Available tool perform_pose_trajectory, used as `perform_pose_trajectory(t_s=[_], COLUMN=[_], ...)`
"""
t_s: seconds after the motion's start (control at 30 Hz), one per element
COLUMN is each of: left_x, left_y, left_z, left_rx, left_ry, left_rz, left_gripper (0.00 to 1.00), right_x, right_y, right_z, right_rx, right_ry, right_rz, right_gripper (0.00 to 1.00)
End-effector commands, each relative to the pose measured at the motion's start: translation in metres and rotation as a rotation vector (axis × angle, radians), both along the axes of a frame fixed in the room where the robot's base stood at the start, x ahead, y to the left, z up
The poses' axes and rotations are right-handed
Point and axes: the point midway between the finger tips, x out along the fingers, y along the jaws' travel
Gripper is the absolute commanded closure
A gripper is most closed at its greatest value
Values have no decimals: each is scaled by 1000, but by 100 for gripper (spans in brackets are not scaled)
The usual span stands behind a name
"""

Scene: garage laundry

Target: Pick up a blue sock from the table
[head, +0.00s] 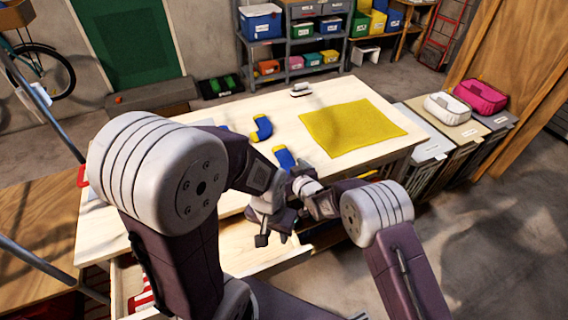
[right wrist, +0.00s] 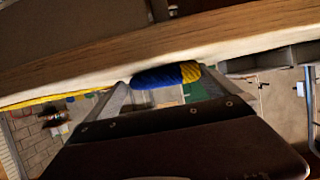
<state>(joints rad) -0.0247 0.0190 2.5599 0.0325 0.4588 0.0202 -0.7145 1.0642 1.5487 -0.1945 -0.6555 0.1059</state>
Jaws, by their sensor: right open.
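A blue sock with yellow parts (head: 262,128) lies on the wooden table (head: 290,105), left of the yellow cloth. A second blue sock (head: 285,157) lies nearer me, partly hidden behind my right gripper (head: 296,186). Another blue piece (head: 225,128) is mostly hidden by my left arm. In the right wrist view a blue and yellow sock (right wrist: 165,76) shows between the parted fingers of my right gripper (right wrist: 160,92), which is open. I cannot tell whether they touch it. My left gripper (head: 272,236) hangs lower, by the table's front edge; its jaw state is unclear.
A yellow cloth (head: 350,127) covers the table's right part, with a small block (head: 300,90) behind it. A drawer (head: 125,285) stands open at the front left. Grey bins (head: 440,145) stand to the right. Both arms are close together at the front edge.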

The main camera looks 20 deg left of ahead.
Motion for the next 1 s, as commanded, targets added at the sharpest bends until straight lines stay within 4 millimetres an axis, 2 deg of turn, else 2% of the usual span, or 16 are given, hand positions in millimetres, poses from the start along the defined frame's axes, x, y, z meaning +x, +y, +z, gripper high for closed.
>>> perform_pose_trajectory(t_s=[0.17, 0.2, 0.37, 0.67, 0.77, 0.93, 1.0], left_x=[0, 0, 0, 0, 0, 0, 0], left_y=[0, 0, 0, 0, 0, 0, 0], left_z=[0, 0, 0, 0, 0, -1, -1], left_rx=[0, 0, 0, 0, 0, 0, 0], left_ry=[0, 0, 0, 0, 0, 0, 0], left_rz=[0, 0, 0, 0, 0, 0, 0], left_gripper=[67, 67, 67, 67, 67, 67, 67], right_x=[0, 0, 0, 0, 0, 1, 4], right_y=[1, 1, 1, 0, 1, 1, -16], right_z=[0, 0, 0, 3, 12, 44, 51], right_rx=[0, 0, 0, 1, 2, 3, 0], right_ry=[0, 0, 0, -1, -3, -4, -2], right_rz=[0, 0, 0, 0, 0, 0, -4], right_gripper=[0, 3, 47, 47, 47, 47, 47])
